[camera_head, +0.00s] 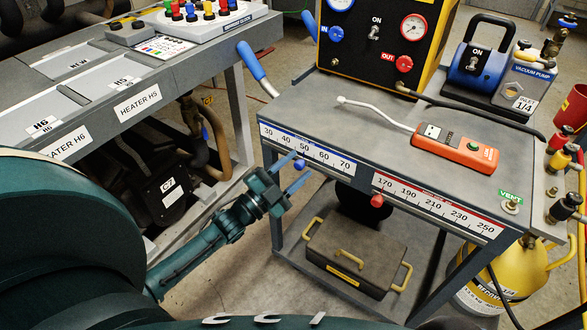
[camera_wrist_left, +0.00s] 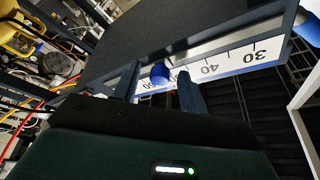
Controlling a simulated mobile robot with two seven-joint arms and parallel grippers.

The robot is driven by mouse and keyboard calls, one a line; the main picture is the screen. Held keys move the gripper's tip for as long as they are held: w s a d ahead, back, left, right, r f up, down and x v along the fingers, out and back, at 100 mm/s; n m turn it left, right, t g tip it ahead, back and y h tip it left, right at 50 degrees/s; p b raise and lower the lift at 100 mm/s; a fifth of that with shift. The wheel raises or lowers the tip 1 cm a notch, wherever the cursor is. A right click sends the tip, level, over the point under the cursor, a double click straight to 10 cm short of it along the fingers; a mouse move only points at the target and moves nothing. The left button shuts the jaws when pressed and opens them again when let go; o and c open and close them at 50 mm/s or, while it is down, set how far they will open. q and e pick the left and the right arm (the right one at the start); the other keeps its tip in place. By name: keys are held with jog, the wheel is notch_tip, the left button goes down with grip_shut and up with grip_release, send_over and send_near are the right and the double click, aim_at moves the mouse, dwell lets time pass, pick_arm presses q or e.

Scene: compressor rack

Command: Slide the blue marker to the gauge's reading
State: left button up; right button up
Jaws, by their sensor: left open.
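The blue marker (camera_head: 300,164) is a small blue knob on the blue-edged scale (camera_head: 333,158) along the cart's front edge, near the 50 mark. My left gripper (camera_head: 293,172) is open at the scale. In the left wrist view its fingers (camera_wrist_left: 160,88) stand on either side of the marker (camera_wrist_left: 159,73), with gaps visible; contact cannot be told. A gauge with a blue rim (camera_head: 341,3) is on the black panel, cut off by the top of the picture, so its reading cannot be made out. My right gripper is not in view.
A red marker (camera_head: 376,200) sits on the red scale (camera_head: 438,210) to the right. An orange handheld device (camera_head: 455,148) with a white hose lies on the cart top. A red gauge (camera_head: 413,27) and vacuum pump (camera_head: 490,65) stand behind. A lidded case (camera_head: 345,250) is on the lower shelf.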

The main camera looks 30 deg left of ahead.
pick_arm(q)
jog(key=v, duration=1.3)
